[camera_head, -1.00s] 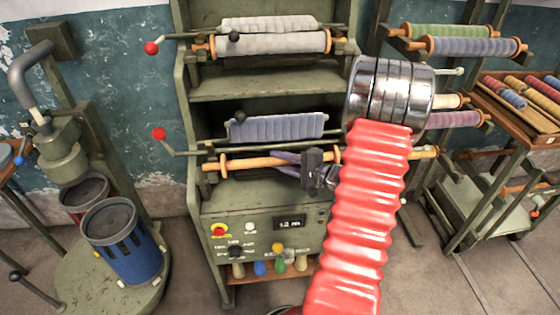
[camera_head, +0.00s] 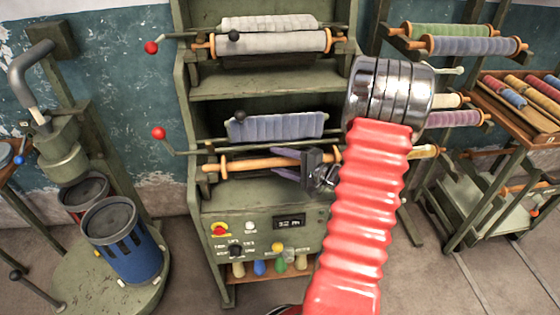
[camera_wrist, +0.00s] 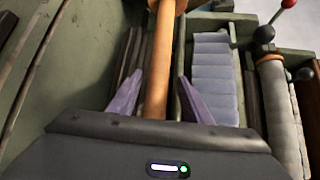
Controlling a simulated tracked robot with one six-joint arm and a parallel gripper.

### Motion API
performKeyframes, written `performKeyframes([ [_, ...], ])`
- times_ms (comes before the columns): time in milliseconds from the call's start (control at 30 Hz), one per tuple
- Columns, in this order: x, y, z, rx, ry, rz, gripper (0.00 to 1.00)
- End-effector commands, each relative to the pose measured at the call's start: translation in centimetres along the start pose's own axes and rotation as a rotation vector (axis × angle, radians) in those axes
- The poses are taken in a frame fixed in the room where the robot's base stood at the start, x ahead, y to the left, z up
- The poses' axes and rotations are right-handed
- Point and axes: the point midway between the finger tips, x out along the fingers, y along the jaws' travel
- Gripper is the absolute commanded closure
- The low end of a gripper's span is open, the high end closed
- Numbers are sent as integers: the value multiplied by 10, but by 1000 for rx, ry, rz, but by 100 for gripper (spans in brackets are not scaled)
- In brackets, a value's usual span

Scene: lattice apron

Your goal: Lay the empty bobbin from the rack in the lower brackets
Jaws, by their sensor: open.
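The empty bobbin (camera_head: 250,163), a bare orange-brown rod with flanged ends, lies level across the machine's lower brackets (camera_head: 212,168). Its left end sits at the left bracket; the right end is partly hidden behind my gripper and arm. My gripper (camera_head: 280,164) is open at the bobbin's right half, with its purple fingers apart above and below the rod. In the wrist view the bobbin (camera_wrist: 160,60) runs between the two spread fingers (camera_wrist: 158,92), with visible gaps on both sides. The rack (camera_head: 400,65) stands at the right, partly behind my arm.
Red-knobbed levers (camera_head: 159,133) stick out left. A control panel (camera_head: 265,230) is below. A bobbin trolley (camera_head: 510,130) stands right.

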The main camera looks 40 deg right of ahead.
Motion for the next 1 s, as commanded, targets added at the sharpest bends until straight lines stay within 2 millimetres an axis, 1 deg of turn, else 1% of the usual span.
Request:
performKeyframes([
  [167,-6,0,0,0,1,-1,55],
  [267,-15,0,-1,1,3,-1,55],
  [1000,-118,0,-1,-1,3,-3,55],
])
